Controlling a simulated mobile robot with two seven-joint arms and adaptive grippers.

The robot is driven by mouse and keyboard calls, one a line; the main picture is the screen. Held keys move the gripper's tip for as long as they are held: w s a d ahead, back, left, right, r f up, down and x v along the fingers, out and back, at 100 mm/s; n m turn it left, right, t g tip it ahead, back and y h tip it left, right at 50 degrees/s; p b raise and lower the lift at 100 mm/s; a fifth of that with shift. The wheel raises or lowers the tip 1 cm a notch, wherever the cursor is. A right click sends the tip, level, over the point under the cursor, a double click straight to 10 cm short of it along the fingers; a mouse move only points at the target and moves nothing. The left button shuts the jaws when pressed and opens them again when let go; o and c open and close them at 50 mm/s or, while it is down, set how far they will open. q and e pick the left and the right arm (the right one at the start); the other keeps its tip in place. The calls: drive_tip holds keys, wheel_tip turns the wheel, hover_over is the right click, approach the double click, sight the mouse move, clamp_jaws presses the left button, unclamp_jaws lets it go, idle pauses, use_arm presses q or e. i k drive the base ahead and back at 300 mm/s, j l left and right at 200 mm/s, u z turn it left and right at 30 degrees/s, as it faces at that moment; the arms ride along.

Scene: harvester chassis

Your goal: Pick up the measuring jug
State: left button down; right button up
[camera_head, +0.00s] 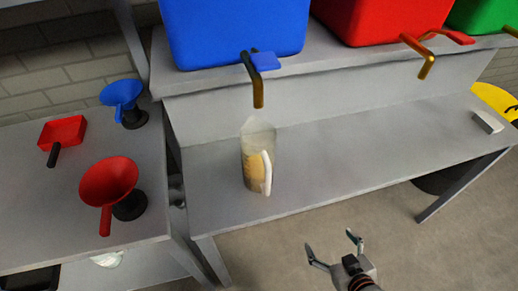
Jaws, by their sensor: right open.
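The measuring jug (257,155) is clear, with a pale handle on its right side and a yellowish patch showing through its wall. It stands upright on a grey bench, below the tap of the blue container. My right gripper (334,249) is open and empty, in front of the bench edge, below and to the right of the jug and apart from it. My left gripper is not in view.
A blue container (232,30) with a tap (257,85) sits on the shelf above the jug. A red container (380,18) and a green one (485,15) stand to its right. Funnels, one red (108,182), one blue (121,94), are on the left table.

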sight(258, 137)
drive_tip(key=k, duration=1)
